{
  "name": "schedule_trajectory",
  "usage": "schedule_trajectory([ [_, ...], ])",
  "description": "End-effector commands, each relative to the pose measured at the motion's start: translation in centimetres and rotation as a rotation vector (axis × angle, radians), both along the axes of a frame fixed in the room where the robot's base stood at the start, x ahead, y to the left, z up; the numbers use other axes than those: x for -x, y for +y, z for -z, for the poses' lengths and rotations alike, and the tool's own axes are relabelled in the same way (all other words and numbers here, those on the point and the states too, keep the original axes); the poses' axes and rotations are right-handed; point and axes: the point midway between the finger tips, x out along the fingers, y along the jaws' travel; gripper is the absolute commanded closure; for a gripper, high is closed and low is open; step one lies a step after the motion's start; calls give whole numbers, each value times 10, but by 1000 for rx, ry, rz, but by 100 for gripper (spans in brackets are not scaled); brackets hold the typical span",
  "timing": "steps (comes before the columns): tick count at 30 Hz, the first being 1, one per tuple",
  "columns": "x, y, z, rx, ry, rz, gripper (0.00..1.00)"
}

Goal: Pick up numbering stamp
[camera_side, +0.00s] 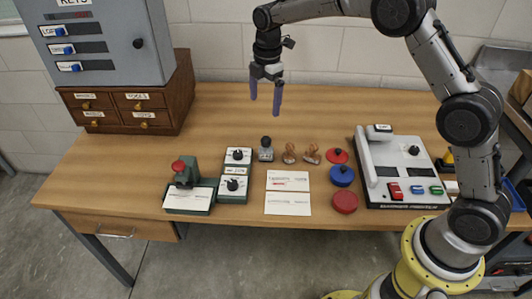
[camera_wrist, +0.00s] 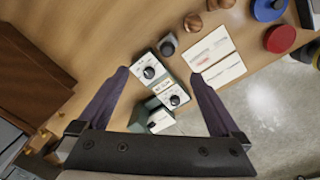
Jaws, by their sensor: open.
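A small grey stamp with a black knob (camera_side: 265,150), which looks like the numbering stamp, stands upright on the wooden desk, left of two wooden-handled stamps. In the wrist view the same grey stamp (camera_wrist: 168,47) sits above and beyond the fingertips, beside the upper dial box. My gripper (camera_side: 265,103) is open and empty, high above the back of the desk and apart from everything. In the wrist view its two fingers (camera_wrist: 160,76) are spread wide on either side of the dial boxes.
Close around stand two green dial boxes (camera_side: 232,188), a green press with red knob (camera_side: 186,174), wooden stamps (camera_side: 311,154), and paper cards (camera_side: 288,181). Red and blue round pads (camera_side: 342,176) and a device panel (camera_side: 400,168) lie right. Drawers (camera_side: 130,108) and a key cabinet stand left.

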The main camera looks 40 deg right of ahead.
Motion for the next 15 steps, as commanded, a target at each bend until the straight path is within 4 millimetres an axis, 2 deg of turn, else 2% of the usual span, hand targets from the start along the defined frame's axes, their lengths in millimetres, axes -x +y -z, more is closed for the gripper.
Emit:
schedule_trajectory([
  [1, 0, 1, 16, 1, 27, -1, 0],
  [3, 2, 2, 31, 3, 55, -2, 0],
  [8, 4, 2, 50, 4, 75, -3, 0],
  [15, 5, 2, 94, 4, 76, -2, 0],
])
